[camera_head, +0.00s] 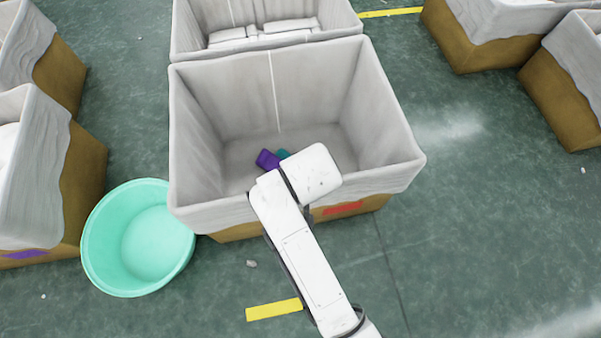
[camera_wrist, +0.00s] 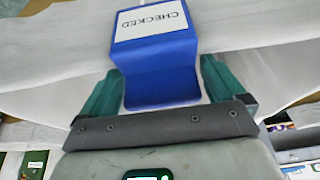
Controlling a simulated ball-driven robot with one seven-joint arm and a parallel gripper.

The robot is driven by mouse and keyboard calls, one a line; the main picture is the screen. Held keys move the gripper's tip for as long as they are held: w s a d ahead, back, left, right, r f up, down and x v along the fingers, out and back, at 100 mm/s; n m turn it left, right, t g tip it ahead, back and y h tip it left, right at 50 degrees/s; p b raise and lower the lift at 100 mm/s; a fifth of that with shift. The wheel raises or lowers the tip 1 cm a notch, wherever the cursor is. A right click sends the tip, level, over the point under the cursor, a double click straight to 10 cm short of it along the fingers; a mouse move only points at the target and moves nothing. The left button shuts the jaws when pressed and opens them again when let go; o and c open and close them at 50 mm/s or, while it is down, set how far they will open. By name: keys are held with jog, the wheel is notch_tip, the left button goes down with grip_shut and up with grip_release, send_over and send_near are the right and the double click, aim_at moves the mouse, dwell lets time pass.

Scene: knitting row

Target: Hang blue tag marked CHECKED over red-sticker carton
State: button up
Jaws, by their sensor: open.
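The blue tag (camera_wrist: 162,78) marked CHECKED is in the middle of the wrist view. Its white label faces the camera, and the tag bends below the label. My gripper (camera_wrist: 158,82) is open, one teal finger at each side of the tag's lower part. Pale cloth lies behind the tag. In the head view the carton (camera_head: 230,215) with the red sticker (camera_head: 343,208) is lined with grey cloth. My arm crosses its near rim. A teal finger of my gripper (camera_head: 284,154) shows beside a purple-blue piece; I cannot tell whether that is the tag.
A mint-green tub (camera_head: 140,240) stands left of the carton. Another lined carton (camera_head: 265,20) adjoins it behind, and others stand at the left, one with a purple sticker (camera_head: 25,254), and upper right. Open floor lies to the right.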

jog(key=shift+d, duration=0.2)
jog(key=a+p+v, duration=0.1)
jog(key=p+v, duration=0.4)
jog(key=v, duration=0.5)
jog(key=shift+s+d+r, duration=0.15)
jog(key=shift+d+r, duration=0.2)
jog(key=shift+d, duration=0.05)
